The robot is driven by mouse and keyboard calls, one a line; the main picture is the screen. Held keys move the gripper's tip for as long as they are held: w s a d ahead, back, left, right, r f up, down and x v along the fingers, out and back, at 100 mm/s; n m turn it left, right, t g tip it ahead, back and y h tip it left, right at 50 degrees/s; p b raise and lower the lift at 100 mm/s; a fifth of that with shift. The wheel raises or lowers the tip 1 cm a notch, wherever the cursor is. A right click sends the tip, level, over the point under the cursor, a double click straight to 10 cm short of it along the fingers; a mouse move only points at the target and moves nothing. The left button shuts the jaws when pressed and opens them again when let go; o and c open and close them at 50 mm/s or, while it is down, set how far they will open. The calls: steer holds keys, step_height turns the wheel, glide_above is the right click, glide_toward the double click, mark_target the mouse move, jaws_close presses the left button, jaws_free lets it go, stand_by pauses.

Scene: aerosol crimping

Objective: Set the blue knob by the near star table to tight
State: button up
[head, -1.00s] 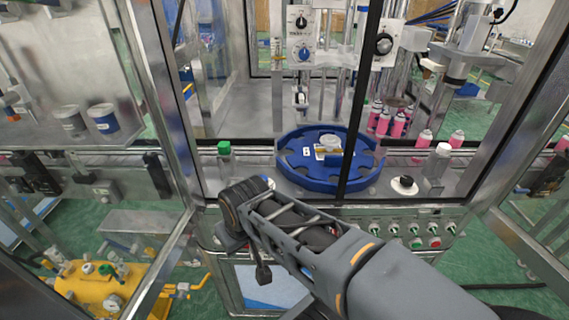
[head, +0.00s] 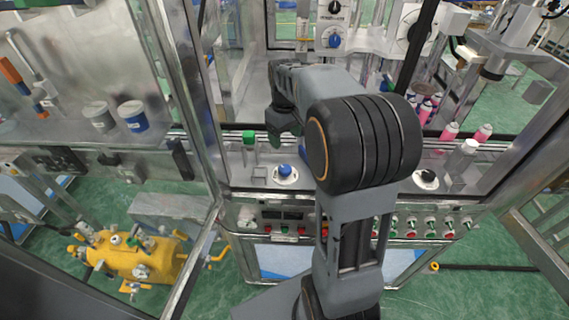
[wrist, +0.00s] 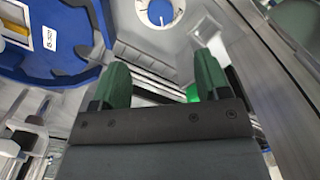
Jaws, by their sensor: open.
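The blue knob (head: 285,172) sits on a round white dial on the machine's front deck in the head view. It also shows at the top of the wrist view (wrist: 160,11), beyond my fingertips. Its setting is too small to read. The blue star table (wrist: 65,45) fills the upper left of the wrist view; my arm mostly hides it in the head view. My gripper (wrist: 161,68) is open, its two green fingers apart with nothing between them. In the head view my gripper (head: 284,128) hangs above and behind the knob, apart from it.
A green-topped post (head: 249,138) stands just left of the knob. A black knob (head: 426,178) is to the right. Another blue knob (head: 334,40) is on the upper panel. Metal frame posts (head: 180,90) border the opening. Pink cans (head: 450,131) stand at the right.

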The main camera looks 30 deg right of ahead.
mark_target(285, 168)
step_height(285, 168, down, 13)
steer(key=shift+p, duration=0.55)
steer(key=shift+c, duration=0.2)
steer(key=c, duration=0.9)
